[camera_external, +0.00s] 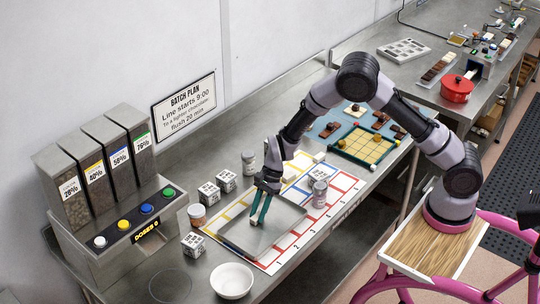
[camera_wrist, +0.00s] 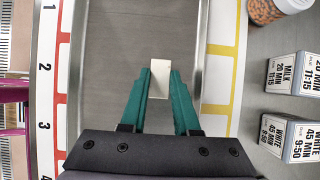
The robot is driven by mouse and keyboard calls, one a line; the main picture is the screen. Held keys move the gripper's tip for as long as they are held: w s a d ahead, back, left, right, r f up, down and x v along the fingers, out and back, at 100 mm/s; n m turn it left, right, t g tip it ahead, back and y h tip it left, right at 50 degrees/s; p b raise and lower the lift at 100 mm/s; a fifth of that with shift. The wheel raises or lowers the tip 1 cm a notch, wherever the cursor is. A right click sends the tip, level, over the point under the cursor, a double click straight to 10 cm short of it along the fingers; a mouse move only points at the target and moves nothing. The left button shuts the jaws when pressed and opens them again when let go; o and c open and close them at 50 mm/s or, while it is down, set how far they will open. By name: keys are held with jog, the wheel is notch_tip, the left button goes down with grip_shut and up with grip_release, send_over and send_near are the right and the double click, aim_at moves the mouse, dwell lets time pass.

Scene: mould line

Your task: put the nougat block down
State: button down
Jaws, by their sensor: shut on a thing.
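The nougat block (camera_wrist: 159,76) is a small cream-white bar between the green fingers of my gripper (camera_wrist: 159,88) in the wrist view. My gripper is shut on it, and the block's far end sticks out past the fingertips. In the external view my gripper (camera_external: 259,221) points down over a shallow grey metal tray (camera_external: 291,229). I cannot make out the block there. The tray's bare floor also shows below the fingers in the wrist view (camera_wrist: 118,60). I cannot tell whether the block touches the tray.
The tray lies on a numbered mat (camera_external: 343,184) with coloured squares. Labelled cubes (camera_external: 209,194), jars (camera_external: 248,162) and a white bowl (camera_external: 232,280) stand around it. A dispenser with coloured buttons (camera_external: 130,222) is at left. The tray floor looks empty.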

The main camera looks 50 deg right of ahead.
jog(key=shift+f, duration=0.15)
jog(key=c, duration=0.6)
grip_release()
jog(key=shift+c, duration=0.2)
jog(key=s+d+r+n+t, duration=0.1)
jog(key=s+d+r+n, duration=0.15)
jog(key=d+r, duration=0.55)
jog(key=s+d+r+n+t, duration=0.1)
jog(key=s+d+r+n, duration=0.2)
jog(key=r, duration=1)
jog(key=s+d+r+n+t, duration=0.1)
jog(key=s+d+r, duration=0.4)
jog(key=r, duration=0.5)
jog(key=s+d+r+n+t+h, duration=0.2)
jog(key=s+d+r+n, duration=0.1)
jog(key=s+d, duration=0.3)
jog(key=s+d+r+n+t+h, duration=0.2)
jog(key=s+d+r+n, duration=0.2)
jog(key=s, duration=0.7)
jog(key=d, duration=0.2)
jog(key=shift+s+d+r, duration=0.25)
jog(key=shift+d+r, duration=0.05)
